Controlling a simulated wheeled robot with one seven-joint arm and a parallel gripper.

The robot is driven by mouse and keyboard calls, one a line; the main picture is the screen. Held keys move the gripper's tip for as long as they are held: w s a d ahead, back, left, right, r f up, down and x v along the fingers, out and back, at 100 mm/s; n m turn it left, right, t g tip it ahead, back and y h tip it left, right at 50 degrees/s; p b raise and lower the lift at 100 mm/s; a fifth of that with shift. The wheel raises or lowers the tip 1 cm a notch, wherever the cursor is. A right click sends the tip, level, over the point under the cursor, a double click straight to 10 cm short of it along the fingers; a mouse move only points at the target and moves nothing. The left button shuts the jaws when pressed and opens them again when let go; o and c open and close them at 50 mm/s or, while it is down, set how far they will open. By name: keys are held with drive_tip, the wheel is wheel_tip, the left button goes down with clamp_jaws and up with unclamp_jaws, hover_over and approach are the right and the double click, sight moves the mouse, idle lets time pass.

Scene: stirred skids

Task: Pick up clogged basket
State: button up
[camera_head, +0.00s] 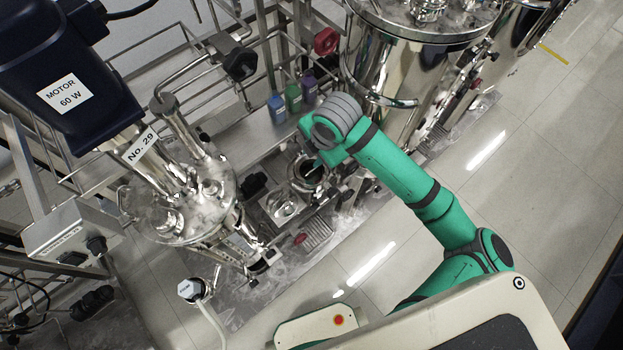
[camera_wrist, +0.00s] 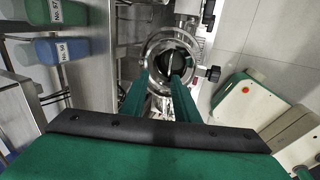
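In the wrist view a round steel housing (camera_wrist: 151,52) with an open top shows ahead of my gripper (camera_wrist: 160,80). Its inside is dark, with a thin pale bar (camera_wrist: 174,61) across it, which may be the basket's handle. The basket itself cannot be made out clearly. My two green fingers are apart, with nothing visibly held between them. Their tips overlap the near side of the housing's opening; their exact depth is unclear. In the head view the housing (camera_head: 294,181) stands below my gripper (camera_head: 313,164), partly hidden by my arm.
Blue (camera_head: 277,108), green (camera_head: 293,97) and purple (camera_head: 309,88) bottles stand on a steel shelf behind the housing. A large steel vessel (camera_head: 372,68) is to the right, a motor-topped vessel (camera_head: 165,215) to the left. A small grated tray (camera_head: 318,233) lies in front. Open floor (camera_head: 545,150) is at right.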

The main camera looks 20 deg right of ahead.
drive_tip(key=s, duration=0.1)
drive_tip(key=g, duration=0.1)
hover_over(311, 172)
drive_tip(key=s, duration=0.1)
wheel_tip(311, 172, down, 4)
drive_tip(key=f, duration=0.1)
drive_tip(key=shift+w+d+f, duration=0.1)
drive_tip(key=shift+w+f, duration=0.15)
drive_tip(key=shift+f, duration=0.95)
drive_tip(key=shift+w+d+f, duration=0.1)
drive_tip(key=shift+w+f, duration=0.1)
drive_tip(key=shift+f, duration=0.95)
drive_tip(key=shift+a, duration=0.1)
clamp_jaws()
drive_tip(key=shift+s, duration=0.1)
